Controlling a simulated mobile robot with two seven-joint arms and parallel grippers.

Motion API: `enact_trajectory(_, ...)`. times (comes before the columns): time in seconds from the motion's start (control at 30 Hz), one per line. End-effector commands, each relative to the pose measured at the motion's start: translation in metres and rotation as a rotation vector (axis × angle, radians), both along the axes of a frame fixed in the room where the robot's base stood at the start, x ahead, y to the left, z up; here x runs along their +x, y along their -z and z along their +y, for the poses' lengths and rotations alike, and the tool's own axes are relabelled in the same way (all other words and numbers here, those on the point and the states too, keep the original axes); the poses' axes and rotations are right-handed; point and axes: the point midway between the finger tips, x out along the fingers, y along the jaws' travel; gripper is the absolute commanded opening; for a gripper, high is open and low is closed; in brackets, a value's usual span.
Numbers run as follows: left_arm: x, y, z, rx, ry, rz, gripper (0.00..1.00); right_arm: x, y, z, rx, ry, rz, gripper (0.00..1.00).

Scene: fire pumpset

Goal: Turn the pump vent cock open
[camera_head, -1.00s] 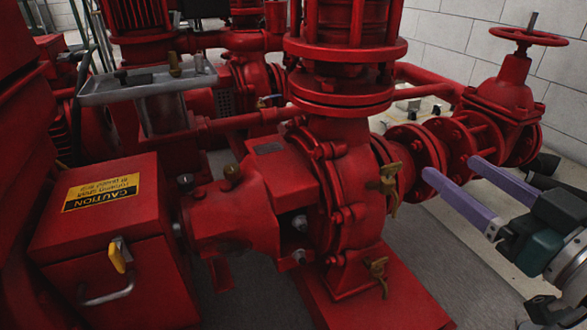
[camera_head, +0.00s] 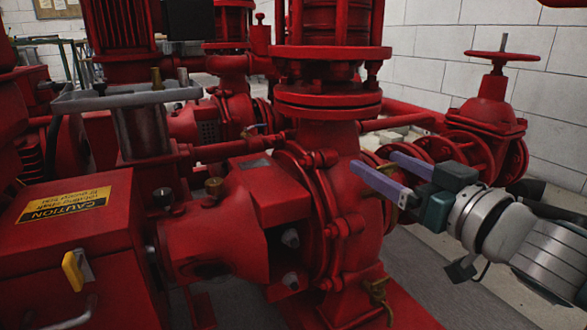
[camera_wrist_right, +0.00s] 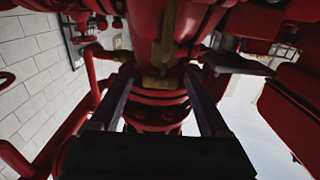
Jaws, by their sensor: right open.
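My right gripper (camera_head: 374,162) is open at the right side of the red pump casing (camera_head: 335,205). Its two purple fingers point left toward the casing in the head view. In the right wrist view a brass cock (camera_wrist_right: 164,50) with a long lever shows ahead of the gripper (camera_wrist_right: 160,95), its brass body (camera_wrist_right: 158,84) lying across the gap near the fingertips. I cannot tell whether the fingers touch it. In the head view this cock is mostly hidden behind the fingers. My left gripper is not in view.
A second brass cock (camera_head: 379,292) sits low on the casing. A red handwheel valve (camera_head: 488,115) stands at the right, before a white block wall (camera_head: 440,45). A red box with a caution label (camera_head: 62,205) is at the left.

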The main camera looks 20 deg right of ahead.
Motion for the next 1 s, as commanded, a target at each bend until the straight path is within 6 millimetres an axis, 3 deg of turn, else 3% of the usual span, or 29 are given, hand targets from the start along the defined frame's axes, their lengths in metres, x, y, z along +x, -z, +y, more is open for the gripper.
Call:
enact_trajectory(0.27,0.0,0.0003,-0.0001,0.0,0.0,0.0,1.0,0.0014,-0.0003,0.0003,0.0,0.0,0.001,0.79)
enact_trajectory(0.9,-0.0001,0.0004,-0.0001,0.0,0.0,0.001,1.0,0.0011,-0.0002,0.0003,0.0,0.0,0.0,0.07)
enact_trajectory(1.0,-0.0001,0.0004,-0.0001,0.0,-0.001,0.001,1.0,0.0011,-0.0001,0.0003,0.0,0.0,0.0,0.0)
